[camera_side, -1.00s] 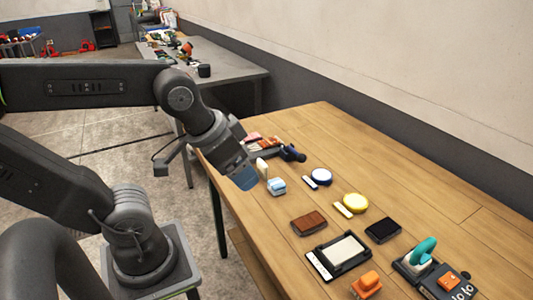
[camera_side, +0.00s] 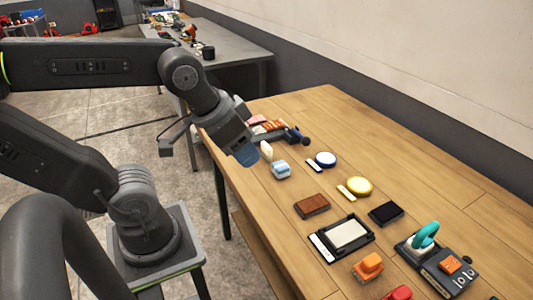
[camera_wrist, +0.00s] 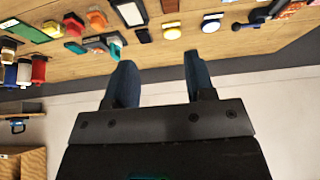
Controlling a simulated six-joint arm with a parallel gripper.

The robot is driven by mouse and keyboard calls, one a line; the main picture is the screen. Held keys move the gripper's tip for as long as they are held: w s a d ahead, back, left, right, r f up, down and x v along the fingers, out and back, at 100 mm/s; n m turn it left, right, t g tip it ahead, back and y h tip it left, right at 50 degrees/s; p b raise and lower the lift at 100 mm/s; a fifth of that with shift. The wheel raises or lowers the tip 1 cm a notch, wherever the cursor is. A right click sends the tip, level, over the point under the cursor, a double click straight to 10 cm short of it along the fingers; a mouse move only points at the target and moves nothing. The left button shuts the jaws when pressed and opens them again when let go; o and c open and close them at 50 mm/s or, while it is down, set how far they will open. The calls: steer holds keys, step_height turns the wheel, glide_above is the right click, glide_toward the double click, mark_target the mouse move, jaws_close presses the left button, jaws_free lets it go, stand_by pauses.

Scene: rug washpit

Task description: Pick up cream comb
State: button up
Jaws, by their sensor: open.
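A small cream piece (camera_side: 266,151), which looks like the cream comb, stands on the wooden table near its left edge in the side view. It is beside a light blue and white brush (camera_side: 281,169). Its teeth are too small to make out. My gripper (camera_side: 245,153) is just left of it in the picture, with its blue fingertips pointing down; the height gap cannot be told. In the wrist view my gripper (camera_wrist: 158,72) is open with nothing between its fingers. I cannot pick out the cream comb in the wrist view.
A blue round pad (camera_side: 326,159), a yellow round pad (camera_side: 359,186), a brown block (camera_side: 312,204) and a black-framed tray (camera_side: 320,243) lie along the table (camera_side: 430,175). A dark-handled tool (camera_side: 297,135) lies behind the cream piece. A wall runs along the far side.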

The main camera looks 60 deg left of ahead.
steer(key=w+a+m+g+y, duration=0.2)
steer(key=w+a+m, duration=0.35)
steer(key=w, duration=0.25)
steer(key=m+g+y, duration=0.2)
steer(key=m+g, duration=0.2)
steer(key=m, duration=0.8)
glide_toward(267, 145)
steer(key=shift+m, duration=0.25)
steer(key=x, duration=0.6)
steer(key=shift+a+f, duration=0.3)
steer(key=shift+x, duration=2.95)
jaws_close()
